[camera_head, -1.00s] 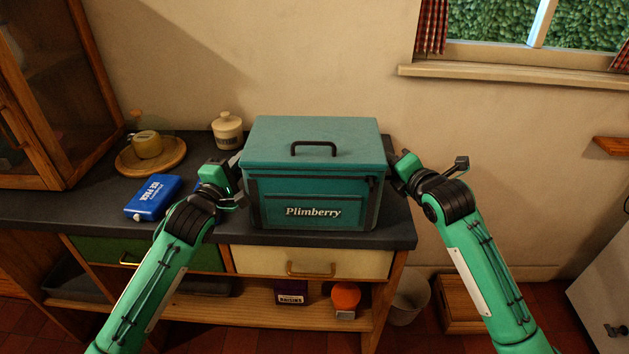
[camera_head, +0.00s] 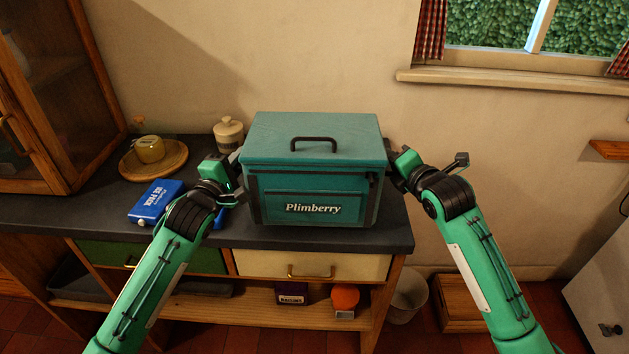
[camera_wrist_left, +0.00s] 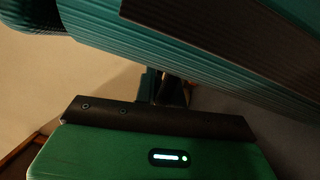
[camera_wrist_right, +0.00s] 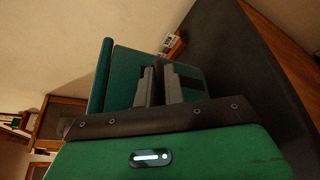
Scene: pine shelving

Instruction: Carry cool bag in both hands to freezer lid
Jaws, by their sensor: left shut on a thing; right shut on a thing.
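The cool bag is a teal box marked "Plimberry" (camera_head: 312,180), with a flat lid and a black top handle, upright in the head view. It appears just above the dark counter; the gap beneath is hard to see. My left gripper (camera_head: 238,170) is shut on its left side. My right gripper (camera_head: 391,162) is shut on its right side. The bag's ribbed side fills the top of the left wrist view (camera_wrist_left: 190,45). In the right wrist view, the bag (camera_wrist_right: 122,75) is beside the gripper's fingers (camera_wrist_right: 158,88). No freezer lid can be made out for certain.
A blue ice pack (camera_head: 154,201), a round wooden board (camera_head: 178,160) and a lidded jar (camera_head: 229,133) stand on the counter (camera_head: 90,215), left of the bag. A pale cabinet (camera_head: 605,290) stands at far right. A bin (camera_head: 408,298) and wooden crate (camera_head: 455,305) are on the floor.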

